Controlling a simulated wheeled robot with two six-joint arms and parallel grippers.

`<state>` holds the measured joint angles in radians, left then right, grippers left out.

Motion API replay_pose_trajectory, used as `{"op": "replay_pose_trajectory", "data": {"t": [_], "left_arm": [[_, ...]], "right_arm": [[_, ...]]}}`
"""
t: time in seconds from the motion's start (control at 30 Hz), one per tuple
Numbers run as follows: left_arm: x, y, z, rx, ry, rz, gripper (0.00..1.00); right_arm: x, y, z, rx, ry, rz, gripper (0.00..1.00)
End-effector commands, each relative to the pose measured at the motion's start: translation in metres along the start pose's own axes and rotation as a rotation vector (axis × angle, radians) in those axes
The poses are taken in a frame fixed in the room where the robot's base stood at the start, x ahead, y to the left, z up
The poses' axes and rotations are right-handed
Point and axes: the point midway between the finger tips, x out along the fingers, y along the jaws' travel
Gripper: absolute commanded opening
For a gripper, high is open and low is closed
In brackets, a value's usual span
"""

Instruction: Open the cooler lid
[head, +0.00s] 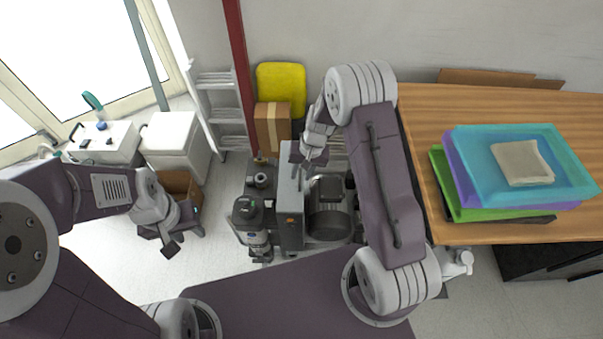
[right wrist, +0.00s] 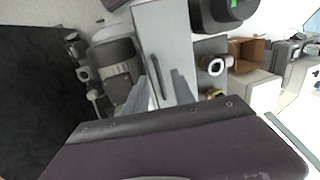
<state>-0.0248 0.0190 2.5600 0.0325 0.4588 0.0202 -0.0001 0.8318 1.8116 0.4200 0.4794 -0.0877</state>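The cooler (head: 172,142) is a white box on the floor at the left back in the head view. Its flat white lid (head: 169,129) lies closed on top. My left gripper (head: 172,243) is in front of the cooler, apart from it, above the floor; its finger gap is not clear. My right gripper (head: 310,163) is over the compressor equipment, well to the right of the cooler. In the right wrist view its two fingers (right wrist: 164,92) stand apart with nothing gripped between them.
A grey cabinet (head: 291,205), a dark compressor (head: 328,222) and a dark canister (head: 248,215) stand mid-floor. An open cardboard box (head: 178,186) is in front of the cooler. A white unit (head: 108,140) stands left of it, a stepladder (head: 220,112) right. A wooden table (head: 425,115) holds stacked trays.

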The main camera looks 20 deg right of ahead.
Motion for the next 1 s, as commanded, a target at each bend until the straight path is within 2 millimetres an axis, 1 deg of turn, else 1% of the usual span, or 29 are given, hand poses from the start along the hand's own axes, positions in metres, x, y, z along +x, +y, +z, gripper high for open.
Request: {"op": "replay_pose_trajectory", "data": {"t": [0.1, 0.27, 0.37, 0.4, 1.0], "left_arm": [[0.0, 0.0, 0.0, 0.0, 0.0, 0.0, 0.36], [0.0, 0.0, 0.0, 0.0, 0.0, 0.0, 0.36], [0.0, 0.0, 0.0, 0.0, 0.0, 0.0, 0.36], [0.0, 0.0, 0.0, 0.0, 0.0, 0.0, 0.36], [0.0, 0.0, 0.0, 0.0, 0.0, 0.0, 0.36]], "right_arm": [[0.0038, -0.0001, -0.0003, 0.0, 0.001, 0.0, 0.31], [0.0036, -0.0001, -0.0004, -0.001, 0.002, 0.0, 0.31], [0.0035, -0.0001, -0.0004, -0.001, 0.002, 0.0, 0.06], [0.0034, -0.0001, -0.0004, -0.001, 0.002, 0.0, 0.0], [0.0031, -0.0001, -0.0005, -0.001, 0.001, 0.0, 0.0]]}}
